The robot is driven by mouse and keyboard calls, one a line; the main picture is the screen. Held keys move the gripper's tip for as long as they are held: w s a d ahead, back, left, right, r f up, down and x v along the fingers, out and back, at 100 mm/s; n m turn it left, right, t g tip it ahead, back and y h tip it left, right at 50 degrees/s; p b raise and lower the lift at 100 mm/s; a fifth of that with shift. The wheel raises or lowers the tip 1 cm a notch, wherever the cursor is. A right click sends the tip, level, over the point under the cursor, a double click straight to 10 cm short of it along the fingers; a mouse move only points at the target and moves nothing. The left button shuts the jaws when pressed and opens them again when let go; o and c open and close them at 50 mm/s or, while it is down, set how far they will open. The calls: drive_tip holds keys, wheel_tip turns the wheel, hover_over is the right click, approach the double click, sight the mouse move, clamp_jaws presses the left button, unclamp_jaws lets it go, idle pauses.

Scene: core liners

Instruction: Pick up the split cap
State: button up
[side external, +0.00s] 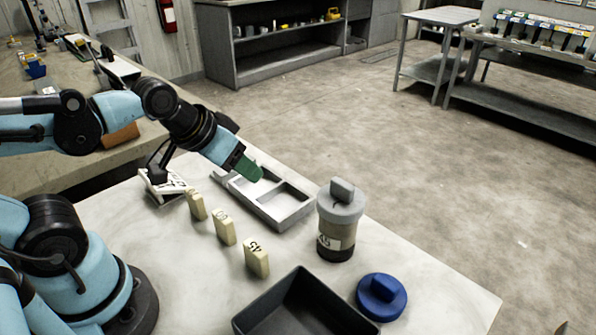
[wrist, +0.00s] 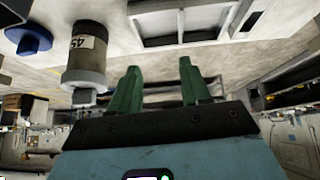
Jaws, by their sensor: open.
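Two caps show, and I cannot tell which one is split. A blue cap (side external: 382,296) with a raised grip lies on the table at the front right; it also shows in the wrist view (wrist: 28,40). A grey cap (side external: 341,203) with a raised tab sits on top of an upright dark cylinder (side external: 336,246) with a white label reading 45. The cylinder shows inverted in the wrist view (wrist: 88,50). My gripper (side external: 246,168) has green fingers, open and empty, above the grey tray, left of both caps. Its two fingers show apart in the wrist view (wrist: 158,66).
A grey tray with rectangular openings (side external: 288,216) lies below my gripper. Several cream numbered blocks (side external: 224,227) stand in a row at its left. A dark open bin (side external: 300,305) is at the front, beside the blue cap. A white marked item (side external: 163,187) lies at the back left.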

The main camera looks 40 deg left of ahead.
drive_tip(key=n, duration=0.1)
drive_tip(key=n+g+h, duration=0.7)
drive_tip(key=n+h, duration=0.7)
drive_tip(key=n, duration=0.3)
approach(340, 181)
drive_tip(key=x, duration=1.2)
drive_tip(key=shift+d, duration=0.25)
clamp_jaws()
